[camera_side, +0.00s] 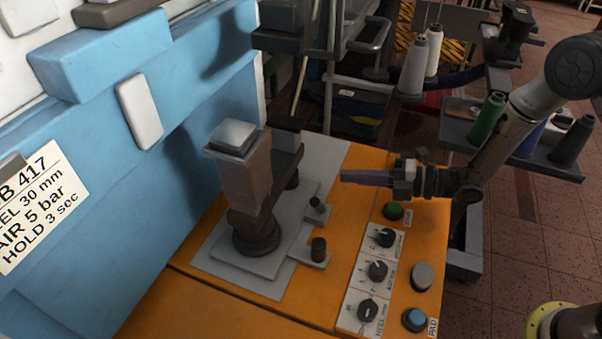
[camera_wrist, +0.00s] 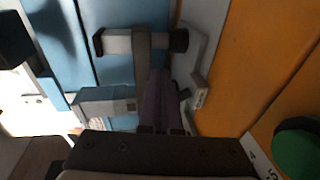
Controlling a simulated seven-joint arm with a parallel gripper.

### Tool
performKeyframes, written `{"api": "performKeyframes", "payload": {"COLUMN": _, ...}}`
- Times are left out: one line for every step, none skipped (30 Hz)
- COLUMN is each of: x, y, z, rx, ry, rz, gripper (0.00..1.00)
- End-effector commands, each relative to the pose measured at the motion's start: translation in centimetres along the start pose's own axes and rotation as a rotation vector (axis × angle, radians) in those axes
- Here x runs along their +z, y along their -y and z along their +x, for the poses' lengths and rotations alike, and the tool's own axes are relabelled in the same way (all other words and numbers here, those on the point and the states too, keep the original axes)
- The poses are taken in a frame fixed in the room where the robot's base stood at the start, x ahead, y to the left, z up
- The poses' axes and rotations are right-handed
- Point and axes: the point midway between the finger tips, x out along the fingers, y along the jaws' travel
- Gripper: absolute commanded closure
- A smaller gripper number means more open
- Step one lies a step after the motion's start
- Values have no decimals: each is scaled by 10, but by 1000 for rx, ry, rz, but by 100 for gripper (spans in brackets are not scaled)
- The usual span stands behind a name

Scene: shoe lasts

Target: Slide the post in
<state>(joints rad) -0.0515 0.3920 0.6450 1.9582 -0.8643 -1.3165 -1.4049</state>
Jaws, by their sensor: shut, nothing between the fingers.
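The post (camera_side: 245,175) is a brown upright block with a grey metal cap, on a dark round foot (camera_side: 256,235). It stands on a grey plate (camera_side: 235,262) in front of the blue machine body. A dark bar joins it to a second, darker upright behind. My gripper (camera_side: 345,177) is shut and empty, its purplish fingers pointing left at the post with a clear gap between. In the wrist view the closed fingers (camera_wrist: 160,100) reach up the middle; grey and brown metal parts (camera_wrist: 143,60) lie beyond and left of them. Which part is the post there is hard to tell.
Two short dark knobs (camera_side: 318,250) stand on the plate's right side. Below my gripper, the orange table carries a green button (camera_side: 393,211), several dials and a blue button (camera_side: 415,320). A blue machine wall (camera_side: 150,180) closes off the left.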

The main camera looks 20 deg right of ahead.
Motion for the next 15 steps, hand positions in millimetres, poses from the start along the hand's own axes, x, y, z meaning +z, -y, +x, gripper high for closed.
{"api": "performKeyframes", "payload": {"x": -10, "y": 10, "z": 2, "rx": 34, "ry": -40, "rz": -14, "gripper": 100}}
{"api": "performKeyframes", "payload": {"x": -14, "y": 12, "z": 2, "rx": 56, "ry": -59, "rz": -25, "gripper": 100}}
{"api": "performKeyframes", "payload": {"x": -20, "y": 15, "z": 2, "rx": 84, "ry": -82, "rz": -37, "gripper": 100}}
{"api": "performKeyframes", "payload": {"x": -24, "y": 17, "z": 2, "rx": 101, "ry": -94, "rz": -43, "gripper": 100}}
{"api": "performKeyframes", "payload": {"x": -26, "y": 17, "z": 1, "rx": 117, "ry": -104, "rz": -50, "gripper": 100}}
{"api": "performKeyframes", "payload": {"x": -30, "y": 19, "z": 1, "rx": 132, "ry": -115, "rz": -55, "gripper": 100}}
{"api": "performKeyframes", "payload": {"x": -31, "y": 19, "z": 1, "rx": 142, "ry": -120, "rz": -58, "gripper": 100}}
{"api": "performKeyframes", "payload": {"x": -32, "y": 19, "z": 1, "rx": 148, "ry": -124, "rz": -61, "gripper": 100}}
{"api": "performKeyframes", "payload": {"x": -34, "y": 19, "z": 2, "rx": 153, "ry": -127, "rz": -63, "gripper": 100}}
{"api": "performKeyframes", "payload": {"x": -34, "y": 18, "z": 4, "rx": 156, "ry": -129, "rz": -65, "gripper": 100}}
{"api": "performKeyframes", "payload": {"x": -35, "y": 18, "z": 7, "rx": 157, "ry": -130, "rz": -66, "gripper": 100}}
{"api": "performKeyframes", "payload": {"x": -35, "y": 17, "z": 11, "rx": 157, "ry": -131, "rz": -66, "gripper": 100}}
{"api": "performKeyframes", "payload": {"x": -36, "y": 16, "z": 14, "rx": 157, "ry": -130, "rz": -66, "gripper": 100}}
{"api": "performKeyframes", "payload": {"x": -36, "y": 16, "z": 18, "rx": 156, "ry": -130, "rz": -66, "gripper": 100}}
{"api": "performKeyframes", "payload": {"x": -38, "y": 14, "z": 25, "rx": 157, "ry": -132, "rz": -65, "gripper": 100}}
